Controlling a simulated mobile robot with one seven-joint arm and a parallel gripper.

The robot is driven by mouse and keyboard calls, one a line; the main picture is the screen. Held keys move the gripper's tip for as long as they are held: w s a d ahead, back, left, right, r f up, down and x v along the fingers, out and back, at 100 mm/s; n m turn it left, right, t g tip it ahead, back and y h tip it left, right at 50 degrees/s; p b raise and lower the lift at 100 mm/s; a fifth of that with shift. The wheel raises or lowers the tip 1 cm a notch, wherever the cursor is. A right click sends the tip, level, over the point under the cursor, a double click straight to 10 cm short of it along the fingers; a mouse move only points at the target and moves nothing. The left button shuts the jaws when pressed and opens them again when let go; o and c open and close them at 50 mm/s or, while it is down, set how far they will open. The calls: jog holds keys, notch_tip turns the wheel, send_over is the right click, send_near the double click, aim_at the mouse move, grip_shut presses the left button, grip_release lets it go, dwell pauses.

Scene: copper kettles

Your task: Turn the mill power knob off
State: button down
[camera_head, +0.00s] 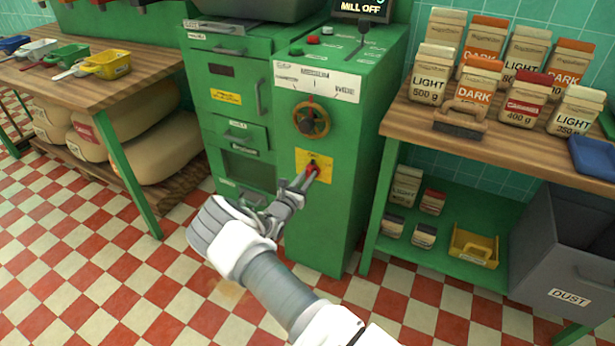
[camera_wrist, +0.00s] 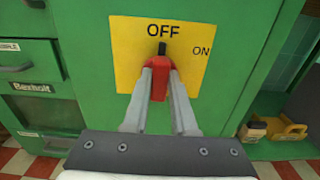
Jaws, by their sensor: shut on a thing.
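The red power knob (camera_wrist: 159,82) sits on a yellow plate (camera_wrist: 130,50) on the front of the green mill cabinet (camera_head: 345,235). The plate carries the words OFF at the top and ON at the upper right. The knob's black pointer (camera_wrist: 162,48) points up at OFF. My gripper (camera_wrist: 160,72) is shut on the knob, one finger on each side of it. In the head view the knob (camera_head: 313,170) shows at my gripper's tips. The dark display (camera_head: 362,9) on top of the mill reads MILL OFF.
A round orange-rimmed dial (camera_head: 311,120) sits above the plate. Green drawers (camera_head: 240,135) adjoin the mill on the left. A wooden table (camera_head: 150,62) with coloured scoops stands at left. A shelf unit (camera_head: 400,120) with labelled bags stands at right, beside a grey DUST bin (camera_head: 560,255).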

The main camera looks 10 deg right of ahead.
jog(key=shift+f, duration=0.1)
dwell(0.4)
jog(key=c, duration=0.7)
grip_release()
jog(key=p+v, duration=0.4)
jog(key=v, duration=1.3)
jog(key=shift+s+a+p, duration=0.15)
jog(key=shift+s+p, duration=0.05)
jog(key=shift+p, duration=0.1)
